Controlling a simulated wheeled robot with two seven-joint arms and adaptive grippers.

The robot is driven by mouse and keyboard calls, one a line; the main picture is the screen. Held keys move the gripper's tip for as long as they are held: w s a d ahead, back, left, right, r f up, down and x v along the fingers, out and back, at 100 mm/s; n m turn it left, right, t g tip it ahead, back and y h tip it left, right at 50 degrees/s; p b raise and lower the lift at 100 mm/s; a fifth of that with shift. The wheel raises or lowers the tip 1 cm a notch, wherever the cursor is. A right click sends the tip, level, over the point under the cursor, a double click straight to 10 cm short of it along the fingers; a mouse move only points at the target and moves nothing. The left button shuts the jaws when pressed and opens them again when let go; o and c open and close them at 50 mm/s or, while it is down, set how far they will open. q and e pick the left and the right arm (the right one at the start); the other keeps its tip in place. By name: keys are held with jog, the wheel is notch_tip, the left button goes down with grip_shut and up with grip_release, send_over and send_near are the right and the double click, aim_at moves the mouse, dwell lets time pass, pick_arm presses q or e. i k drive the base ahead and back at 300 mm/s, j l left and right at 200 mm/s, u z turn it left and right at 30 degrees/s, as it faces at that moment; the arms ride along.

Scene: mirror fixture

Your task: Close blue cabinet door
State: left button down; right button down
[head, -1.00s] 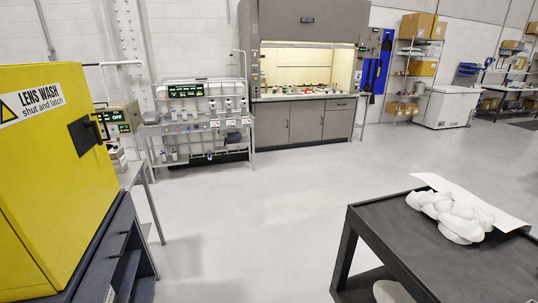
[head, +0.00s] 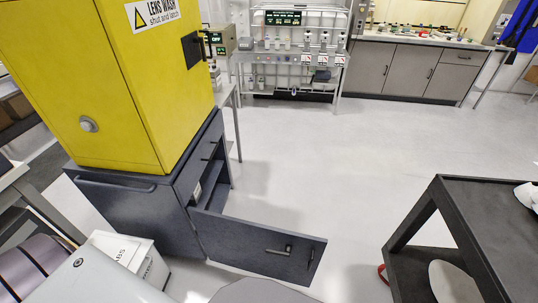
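The dark blue cabinet (head: 130,208) stands on the floor at the left, under a yellow cabinet (head: 110,80). Its door (head: 258,246) is open and swung out low to the right, with its free edge over the floor. Part of the opening (head: 207,190) shows behind the door; most of the inside is hidden. Neither of my grippers is in view.
A black cart (head: 480,205) stands at the right. A white box (head: 130,255) sits at the lower left near the cabinet. Open grey floor (head: 330,170) lies between cabinet and cart. A bench with glassware (head: 290,60) and a grey cupboard (head: 410,70) are at the back.

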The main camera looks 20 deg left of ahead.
aim_at(240, 243)
jog(key=k+u, duration=0.15)
jog(key=u, duration=0.9)
